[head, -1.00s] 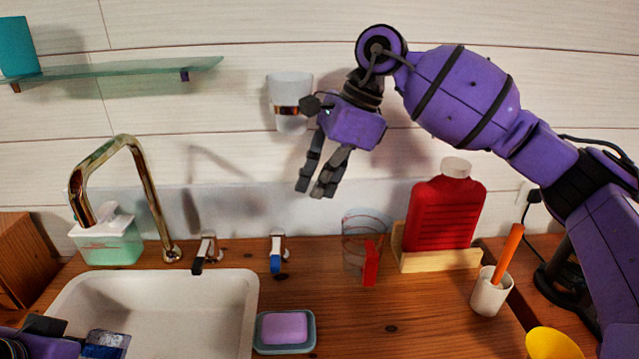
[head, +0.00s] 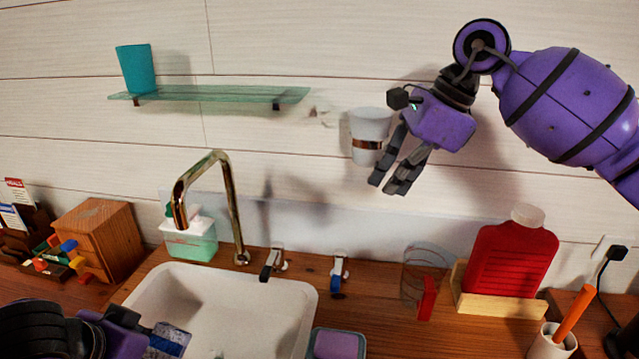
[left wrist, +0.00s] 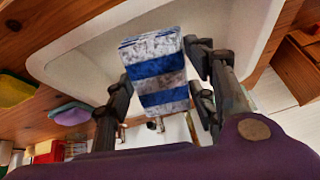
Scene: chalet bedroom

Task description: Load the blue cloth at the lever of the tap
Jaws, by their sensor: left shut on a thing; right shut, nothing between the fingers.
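A folded blue-and-whitish striped cloth (left wrist: 162,85) is between the fingers of my left gripper (left wrist: 158,75) in the left wrist view, over the sink. Part of the cloth (head: 167,341) also shows at the bottom left of the head view, beside my left gripper (head: 145,338). The gold tap (head: 228,190) arches behind the sink. A dark-handled lever (head: 271,264) and a blue-handled lever (head: 338,272) stand to its right, apart from the cloth. My right gripper (head: 388,185) is shut and empty, in front of the wall near a white cup.
The white sink (head: 300,305) is in front of the tap. A green-based dispenser (head: 190,240) and a wooden box (head: 100,235) are left. A glass shelf (head: 220,94) hangs above.

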